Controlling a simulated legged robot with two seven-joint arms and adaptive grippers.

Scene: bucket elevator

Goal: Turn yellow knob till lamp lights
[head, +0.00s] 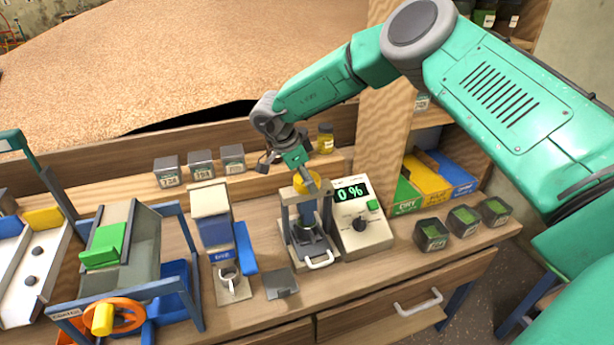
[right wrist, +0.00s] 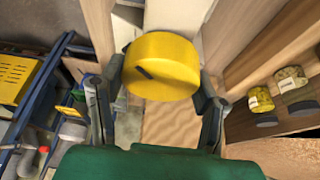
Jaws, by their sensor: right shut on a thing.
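The yellow knob (head: 308,182) sits on top of a small grey press-like frame (head: 287,222) on the bench. My right gripper (head: 306,178) reaches down to it from above. In the right wrist view the knob (right wrist: 160,66) is a round yellow disc with a dark mark on its face, and my right gripper (right wrist: 160,85) is closed with a finger on each side of it. The meter (head: 362,232) beside the frame reads 0 % in green. A green square (head: 374,205) shows on its face; I cannot tell whether it is a lamp. My left gripper is out of view.
A blue-and-grey device (head: 214,232) with a cup stands left of the frame. Further left is a machine with an orange wheel (head: 126,316). Small dark boxes (head: 431,235) stand at the right. A wooden post (head: 380,140) rises close behind the meter.

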